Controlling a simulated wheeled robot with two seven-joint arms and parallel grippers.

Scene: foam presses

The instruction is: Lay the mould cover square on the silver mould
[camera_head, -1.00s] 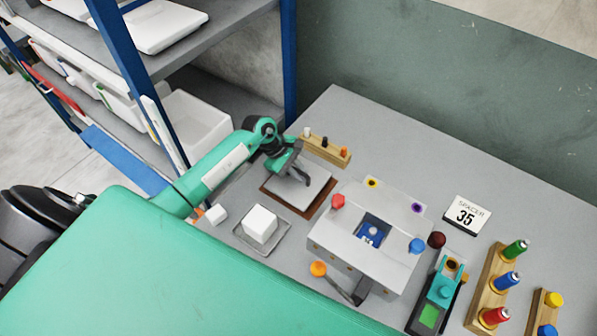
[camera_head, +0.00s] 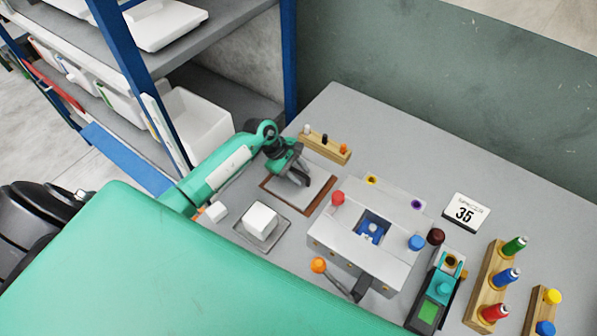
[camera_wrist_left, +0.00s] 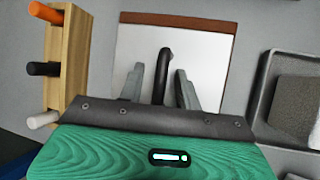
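The mould cover, a pale flat plate (camera_head: 314,169), lies on a brown-edged board (camera_head: 322,205); in the wrist view the plate (camera_wrist_left: 206,55) has a dark arched handle (camera_wrist_left: 165,62). My left gripper (camera_head: 303,180) is over the plate. In the wrist view its two grey fingers (camera_wrist_left: 160,88) stand apart on either side of the handle, with gaps showing, so it is open. The silver mould, a shallow metal tray (camera_head: 252,238), holds a white block (camera_head: 261,220) and sits nearer than the cover; the tray's edge (camera_wrist_left: 262,100) shows at right in the wrist view. My right gripper is out of view.
A wooden rack with pegs (camera_head: 325,149) stands close behind the cover. A grey press (camera_head: 345,235) with an orange-knobbed lever (camera_head: 318,265) is to the right. A small white cube (camera_head: 216,211) lies left of the tray. A spacer card (camera_head: 466,212) and bottle racks stand further right.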

